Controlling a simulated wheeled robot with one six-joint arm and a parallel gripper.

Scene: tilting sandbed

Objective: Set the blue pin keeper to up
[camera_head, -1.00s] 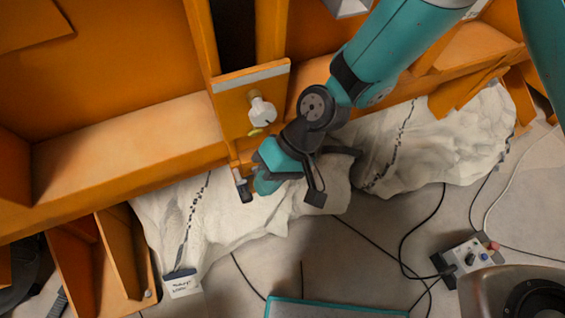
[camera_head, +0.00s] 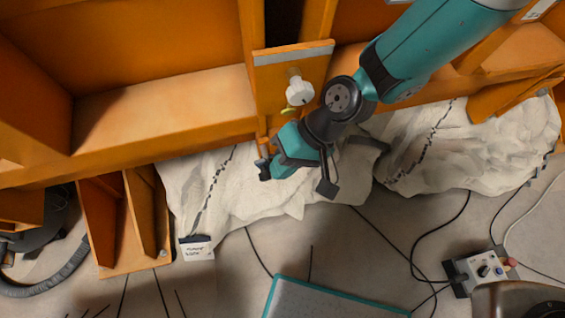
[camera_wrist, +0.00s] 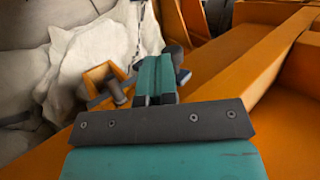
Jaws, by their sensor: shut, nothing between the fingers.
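My gripper (camera_head: 268,171) reaches down and left, below an orange upright plate (camera_head: 275,75) and above pale rock. In the wrist view its teal fingers (camera_wrist: 155,68) are shut with nothing between them. A small dark part with a blue edge (camera_wrist: 183,76) shows just beyond and right of the fingertips in the wrist view. It may be the blue pin keeper, but I cannot tell its setting or whether the fingers touch it. In the head view my gripper and wrist hide that spot. A white round knob (camera_head: 299,91) with a yellow-green tab (camera_head: 290,110) is on the plate above.
Orange framework (camera_head: 170,110) runs along the back. Pale rock (camera_head: 225,185) lies beneath my gripper, with a small lettered card (camera_head: 197,250) at its lower left. A control box (camera_head: 482,270) with cables stands at the lower right.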

